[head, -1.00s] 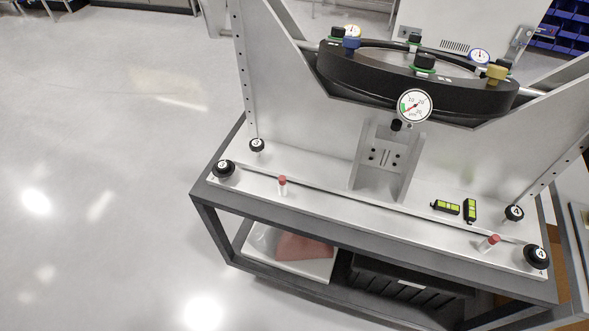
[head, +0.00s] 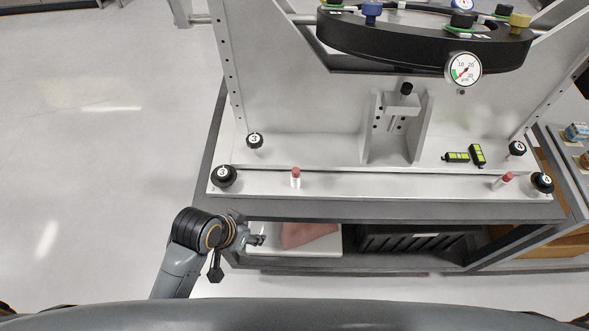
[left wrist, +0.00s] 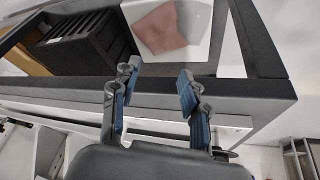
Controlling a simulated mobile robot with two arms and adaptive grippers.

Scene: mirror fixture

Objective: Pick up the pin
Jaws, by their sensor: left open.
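Two small pins with red tops and pale lower parts stand upright on the fixture's front ledge (head: 400,187). The left pin (head: 295,177) is left of the middle, and the right pin (head: 503,181) is near the right end. My left gripper (head: 260,240) is in front of the fixture, lower in the picture and left of the left pin, apart from it. In the left wrist view my left gripper (left wrist: 157,80) is open with nothing between its fingers; I cannot make out a pin there. My right gripper is out of view.
Black numbered knobs (head: 223,176) stand at the ledge's ends. Two yellow-black levels (head: 456,157) lie near the right pin. Below, the shelf holds a white tray with a pink cloth (head: 309,235) and a black crate (head: 420,240).

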